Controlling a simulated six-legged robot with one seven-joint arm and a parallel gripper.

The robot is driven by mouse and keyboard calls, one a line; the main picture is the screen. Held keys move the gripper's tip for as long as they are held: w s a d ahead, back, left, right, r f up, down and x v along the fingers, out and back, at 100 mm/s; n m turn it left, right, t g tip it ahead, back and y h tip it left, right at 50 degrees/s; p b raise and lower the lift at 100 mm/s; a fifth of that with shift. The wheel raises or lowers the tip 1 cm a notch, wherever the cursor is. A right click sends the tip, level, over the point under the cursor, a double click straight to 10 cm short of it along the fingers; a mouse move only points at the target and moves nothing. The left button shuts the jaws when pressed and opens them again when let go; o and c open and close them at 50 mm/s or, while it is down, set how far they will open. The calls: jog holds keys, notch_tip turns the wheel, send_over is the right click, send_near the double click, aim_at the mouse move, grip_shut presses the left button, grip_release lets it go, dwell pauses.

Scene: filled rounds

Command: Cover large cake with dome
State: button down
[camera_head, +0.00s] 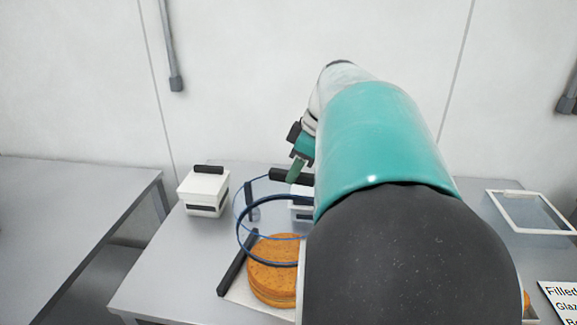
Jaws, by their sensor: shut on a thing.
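The large cake (272,280) is a round, orange-brown stack on a pale board at the front of the grey table, its right side hidden by my arm. The clear dome (240,238) shows mostly as blue rim lines, above and around the cake's upper part in the picture. Its right part is hidden, and I cannot tell whether it touches the cake. My gripper (297,170), with green fingers, is above the dome and shut on it; the grip point is partly hidden.
A white lidded box (204,191) stands left on the table, and another (301,208) is partly hidden behind the dome. A gap separates the left table (70,215).

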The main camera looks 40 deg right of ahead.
jog(key=w+n, duration=0.1)
jog(key=n, duration=0.1)
jog(key=a+n+g+y, duration=0.1)
jog(key=n, duration=0.1)
jog(key=shift+w, duration=0.4)
jog(key=shift+w+a+n, duration=0.2)
jog(key=shift+a+n, duration=0.1)
jog(key=shift+n, duration=0.4)
jog(key=shift+f+y, duration=0.1)
jog(key=shift+y, duration=0.2)
jog(key=shift+f, duration=8.15)
jog(key=c, duration=0.8)
grip_release()
jog(key=shift+o, duration=0.2)
